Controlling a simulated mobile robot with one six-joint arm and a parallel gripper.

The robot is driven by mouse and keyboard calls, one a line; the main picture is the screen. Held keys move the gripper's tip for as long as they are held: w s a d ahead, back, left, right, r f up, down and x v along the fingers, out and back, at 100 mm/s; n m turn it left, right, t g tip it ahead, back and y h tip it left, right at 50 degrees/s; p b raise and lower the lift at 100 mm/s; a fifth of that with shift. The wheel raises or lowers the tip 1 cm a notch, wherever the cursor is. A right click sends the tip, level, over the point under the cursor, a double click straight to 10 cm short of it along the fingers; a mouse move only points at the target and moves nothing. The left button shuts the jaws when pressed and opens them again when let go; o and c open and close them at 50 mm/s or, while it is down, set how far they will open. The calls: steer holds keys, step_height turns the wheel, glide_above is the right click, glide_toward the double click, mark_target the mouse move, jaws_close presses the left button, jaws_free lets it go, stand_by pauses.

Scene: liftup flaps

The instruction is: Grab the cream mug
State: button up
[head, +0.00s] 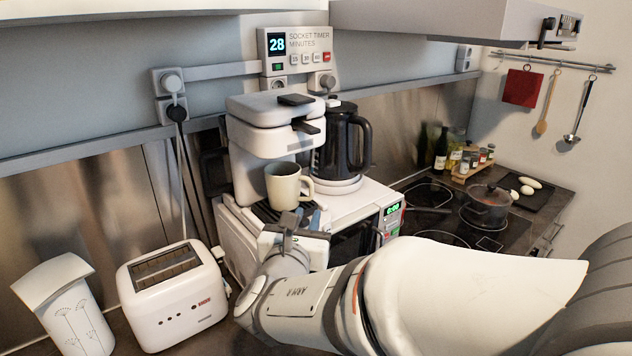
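The cream mug (283,188) stands upright on the dark drip tray of the white coffee machine (262,150), under its brewing head. Its handle points right. The coffee machine stands on top of a white microwave (350,212). My gripper (293,226) is just below and in front of the mug, near the front edge of the microwave top. A gap seems to show between it and the mug, and nothing is seen held. Its fingers are small and partly hidden by its own body, so their opening is unclear.
A black kettle (343,145) on a white base stands right of the coffee machine. A white toaster (172,293) and a white floral container (68,306) are at lower left. A pot (487,208) sits on the hob at right. A hood (455,22) overhangs above.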

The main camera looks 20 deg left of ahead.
mark_target(311, 193)
steer(key=p+x, duration=0.1)
steer(key=x, duration=0.2)
steer(key=a+p+x, duration=0.1)
steer(key=x, duration=0.3)
steer(key=shift+w+a+p, duration=0.1)
steer(key=shift+w+p, duration=0.05)
steer(key=shift+p, duration=0.2)
jaws_close()
steer(key=shift+r, duration=0.1)
